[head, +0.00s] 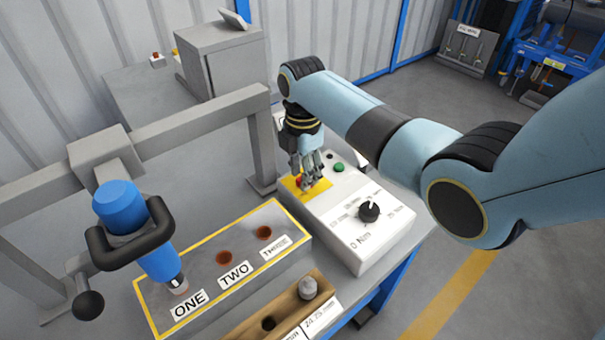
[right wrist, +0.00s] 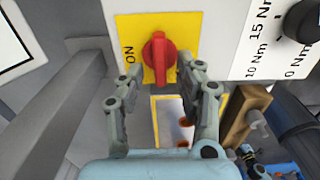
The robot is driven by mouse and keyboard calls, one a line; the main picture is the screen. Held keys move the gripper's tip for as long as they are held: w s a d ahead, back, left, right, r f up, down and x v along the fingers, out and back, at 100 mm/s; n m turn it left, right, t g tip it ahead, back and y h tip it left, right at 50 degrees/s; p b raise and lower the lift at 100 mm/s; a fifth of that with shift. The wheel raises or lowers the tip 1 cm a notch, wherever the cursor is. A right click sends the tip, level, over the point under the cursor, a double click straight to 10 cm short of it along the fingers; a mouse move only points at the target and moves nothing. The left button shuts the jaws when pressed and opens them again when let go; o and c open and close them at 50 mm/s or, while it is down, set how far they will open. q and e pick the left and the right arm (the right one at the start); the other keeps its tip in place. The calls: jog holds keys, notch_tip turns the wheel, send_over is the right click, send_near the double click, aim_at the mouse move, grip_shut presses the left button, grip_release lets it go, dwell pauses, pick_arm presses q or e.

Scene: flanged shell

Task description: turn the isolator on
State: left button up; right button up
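The isolator is a red rotary knob (right wrist: 158,58) on a yellow plate (right wrist: 128,28) on a white control box. In the right wrist view its grip bar stands roughly upright in the picture, and the word ON is printed to its left. In the head view the knob (head: 299,181) is partly hidden behind my right gripper (head: 312,166). In the right wrist view my right gripper (right wrist: 158,72) is open, with one fingertip on each side of the knob and visible gaps between. My left gripper is not in view.
The white box (head: 350,215) also carries a green button (head: 339,168) and a black torque dial (head: 369,211). A blue tool (head: 120,207) hangs at the left above a tray labelled ONE, TWO, THREE (head: 284,212). A grey rail (head: 200,118) and its post stand close behind.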

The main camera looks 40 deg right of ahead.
jog(key=shift+f, duration=0.4)
grip_shut()
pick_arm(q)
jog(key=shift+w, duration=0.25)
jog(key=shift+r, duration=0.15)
pick_arm(e)
jog(key=shift+m, duration=0.3)
jog(key=shift+w+r+m+p, duration=0.1)
jog(key=shift+r+m+p, duration=0.05)
jog(key=shift+m+p, duration=0.95)
jog(key=m+p, duration=0.1)
jog(key=m, duration=0.1)
jog(key=m+p, duration=0.1)
jog(key=shift+w+m, duration=0.2)
jog(key=shift+m, duration=0.2)
jog(key=m, duration=0.1)
jog(key=m+p, duration=0.1)
jog(key=m, duration=0.3)
jog(key=shift+w+d+p, duration=0.2)
jog(key=shift+d+p, duration=0.05)
jog(key=shift+p, duration=0.05)
pick_arm(q)
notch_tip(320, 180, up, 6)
jog(key=p, duration=0.1)
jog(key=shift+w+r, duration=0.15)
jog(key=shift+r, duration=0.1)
pick_arm(e)
jog(key=m, duration=0.6)
jog(key=shift+d, duration=0.25)
jog(key=shift+m, duration=0.4)
